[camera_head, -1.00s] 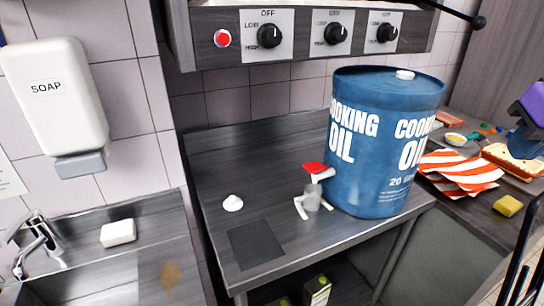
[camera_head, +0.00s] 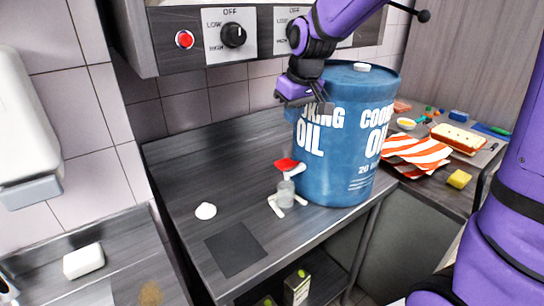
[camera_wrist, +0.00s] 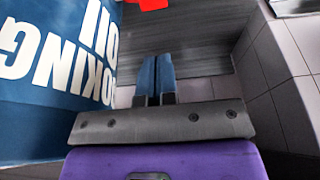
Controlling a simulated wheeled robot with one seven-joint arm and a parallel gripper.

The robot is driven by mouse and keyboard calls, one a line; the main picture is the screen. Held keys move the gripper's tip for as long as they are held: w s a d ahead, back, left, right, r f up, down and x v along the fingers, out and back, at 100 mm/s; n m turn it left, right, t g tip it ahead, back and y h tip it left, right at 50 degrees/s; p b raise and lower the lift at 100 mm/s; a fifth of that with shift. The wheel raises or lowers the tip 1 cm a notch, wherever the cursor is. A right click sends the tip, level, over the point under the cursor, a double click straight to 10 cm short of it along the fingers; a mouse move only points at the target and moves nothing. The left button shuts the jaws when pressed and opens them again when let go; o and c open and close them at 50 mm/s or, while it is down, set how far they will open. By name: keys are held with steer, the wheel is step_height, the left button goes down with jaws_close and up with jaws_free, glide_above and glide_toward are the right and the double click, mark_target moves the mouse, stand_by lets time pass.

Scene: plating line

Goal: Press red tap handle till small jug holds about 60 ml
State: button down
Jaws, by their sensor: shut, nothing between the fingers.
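The blue cooking oil drum (camera_head: 345,150) stands on the steel counter; its lettering fills the left of the wrist view (camera_wrist: 50,70). A tap with a red handle (camera_head: 286,164) and a white spout (camera_head: 299,169) sticks out from the drum's lower left side. The red handle shows at the top edge of the wrist view (camera_wrist: 153,4). The small clear jug (camera_head: 286,193) stands below the tap on white feet; its liquid level is too small to read. My gripper (camera_head: 307,112) is in front of the drum's upper part, above and apart from the handle. Its fingers (camera_wrist: 156,62) are shut and empty.
A control panel with knobs (camera_head: 233,36) hangs above the counter. A white lump (camera_head: 205,211) and a dark square mat (camera_head: 236,248) lie left of the jug. The counter's left is mostly clear.

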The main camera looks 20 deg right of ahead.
mark_target(280, 166)
steer(key=shift+f, duration=0.15)
steer(key=x, duration=1.3)
steer(key=shift+s+d+f, duration=0.15)
steer(key=shift+s+f, duration=0.05)
steer(key=shift+s, duration=0.15)
steer(key=shift+f, duration=0.2)
steer(key=shift+s+a+f, duration=0.2)
steer(key=shift+a+f, duration=0.3)
steer(key=shift+f, duration=0.3)
steer(key=shift+r, duration=0.25)
stand_by(2.5)
steer(key=shift+r, duration=0.65)
